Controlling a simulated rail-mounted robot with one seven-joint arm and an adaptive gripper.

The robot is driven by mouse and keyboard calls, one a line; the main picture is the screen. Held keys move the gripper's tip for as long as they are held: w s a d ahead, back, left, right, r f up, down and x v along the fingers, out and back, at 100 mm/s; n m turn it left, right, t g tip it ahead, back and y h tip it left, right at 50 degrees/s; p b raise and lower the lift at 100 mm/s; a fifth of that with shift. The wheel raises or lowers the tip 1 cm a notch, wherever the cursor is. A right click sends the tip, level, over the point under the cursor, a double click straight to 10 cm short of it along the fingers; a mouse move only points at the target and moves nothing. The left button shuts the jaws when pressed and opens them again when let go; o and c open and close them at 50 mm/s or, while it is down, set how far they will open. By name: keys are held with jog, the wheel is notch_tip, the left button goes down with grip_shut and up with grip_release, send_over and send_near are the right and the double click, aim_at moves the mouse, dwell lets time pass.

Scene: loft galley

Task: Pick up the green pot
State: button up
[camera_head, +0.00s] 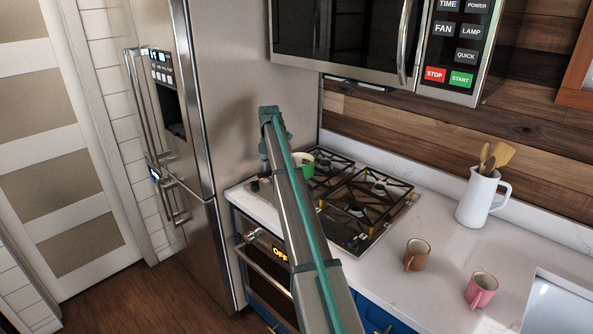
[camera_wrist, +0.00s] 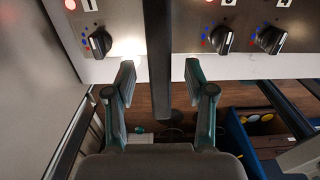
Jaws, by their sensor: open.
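The green pot (camera_head: 304,166) stands on the back left part of the stove in the head view, mostly hidden behind my arm. My gripper (camera_wrist: 160,72) is open in the wrist view, one finger on each side of a long dark bar (camera_wrist: 158,40). The bar looks like the pot's handle, but its join to the pot is out of view. Gaps show between the bar and both fingers.
The stove (camera_head: 357,209) has black grates; its knobs (camera_wrist: 222,39) are close to my fingers. A fridge (camera_head: 215,110) stands left and a microwave (camera_head: 345,35) hangs above. A brown mug (camera_head: 417,255), pink mug (camera_head: 481,290) and white utensil jug (camera_head: 478,198) stand right.

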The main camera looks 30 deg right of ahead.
jog(key=shift+f+p, duration=0.4)
jog(key=shift+f, duration=1)
jog(key=shift+d, duration=0.1)
grip_shut()
